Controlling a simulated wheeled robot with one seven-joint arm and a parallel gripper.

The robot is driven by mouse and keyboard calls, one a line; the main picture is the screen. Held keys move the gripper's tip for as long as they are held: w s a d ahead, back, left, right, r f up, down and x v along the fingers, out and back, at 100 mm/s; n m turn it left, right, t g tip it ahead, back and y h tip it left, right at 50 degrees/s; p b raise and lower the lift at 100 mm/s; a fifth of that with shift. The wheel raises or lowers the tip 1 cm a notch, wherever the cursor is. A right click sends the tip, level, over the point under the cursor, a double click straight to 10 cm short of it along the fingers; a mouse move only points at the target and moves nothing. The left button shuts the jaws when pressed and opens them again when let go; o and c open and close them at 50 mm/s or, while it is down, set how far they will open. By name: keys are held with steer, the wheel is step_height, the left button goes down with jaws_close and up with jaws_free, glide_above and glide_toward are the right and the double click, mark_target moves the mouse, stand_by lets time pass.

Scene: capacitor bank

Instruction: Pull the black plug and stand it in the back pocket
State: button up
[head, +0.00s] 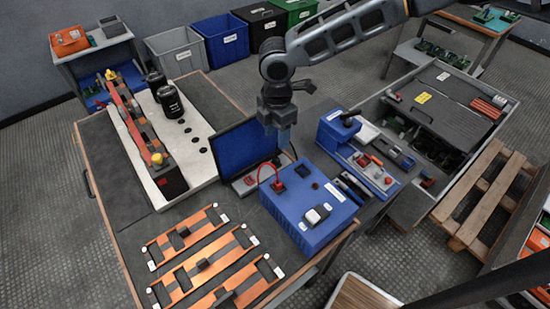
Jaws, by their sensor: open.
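I cannot tell which opening is the back pocket.
Orange bars (193,277) lie at the bench's front left. A long assembly with red and yellow parts (140,125) stands at the left. A blue tool holder (338,128) and tool tray (375,175) are right of the box. A grey cabinet (440,105) and wooden pallet (490,190) are farther right.

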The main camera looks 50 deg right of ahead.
mark_target(276, 154)
steer(key=shift+f, duration=0.15)
step_height(276, 154, down, 5)
steer(key=b, duration=0.5)
steer(key=shift+f, duration=0.1)
steer(key=shift+f+b, duration=0.7)
steer(key=shift+f, duration=1.05)
steer(key=shift+p, duration=0.65)
jaws_close()
steer(key=shift+r, duration=0.15)
stand_by(0.3)
